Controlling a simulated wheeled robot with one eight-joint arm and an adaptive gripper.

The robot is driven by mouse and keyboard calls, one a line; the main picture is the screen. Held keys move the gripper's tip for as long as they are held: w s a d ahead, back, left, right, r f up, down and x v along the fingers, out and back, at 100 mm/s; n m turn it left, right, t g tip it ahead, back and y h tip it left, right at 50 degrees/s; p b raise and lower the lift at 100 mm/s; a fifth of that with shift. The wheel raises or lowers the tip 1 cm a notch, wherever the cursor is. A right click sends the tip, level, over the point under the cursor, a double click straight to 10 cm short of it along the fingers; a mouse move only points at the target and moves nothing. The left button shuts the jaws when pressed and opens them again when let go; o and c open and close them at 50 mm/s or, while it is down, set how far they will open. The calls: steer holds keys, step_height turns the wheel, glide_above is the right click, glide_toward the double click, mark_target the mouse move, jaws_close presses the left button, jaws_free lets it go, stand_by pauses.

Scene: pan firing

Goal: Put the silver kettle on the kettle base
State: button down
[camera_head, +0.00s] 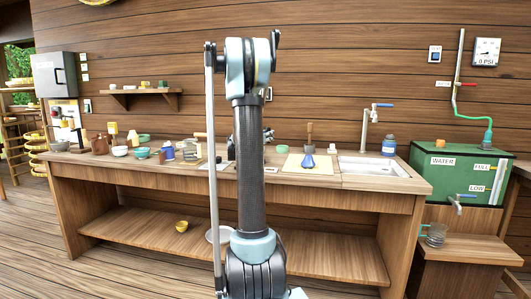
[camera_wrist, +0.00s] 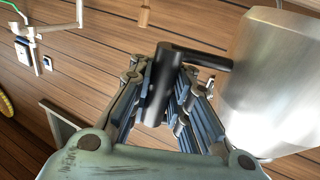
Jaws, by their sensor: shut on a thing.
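The silver kettle (camera_wrist: 272,82) fills the right side of the wrist view, with its smooth metal body cut off by the frame edge. Its black handle (camera_wrist: 161,72) stands between the fingers of my gripper (camera_wrist: 158,100), which is shut on it. In the head view my own arm covers the middle of the counter, and I cannot make out the kettle there. I cannot pick out the kettle base in either view; it may be behind the arm.
The wooden counter (camera_head: 400,184) holds several bowls and bottles at the left. A blue funnel-shaped thing (camera_head: 308,160) on a yellow mat and a sink (camera_head: 370,168) with a tap are at the right. A green water tank (camera_head: 440,180) stands further right.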

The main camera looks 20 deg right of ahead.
step_height(320, 180, down, 6)
steer(key=shift+s+d, duration=0.15)
steer(key=shift+d, duration=0.1)
stand_by(0.4)
steer(key=c, duration=1.5)
jaws_free()
steer(key=shift+f, duration=0.1)
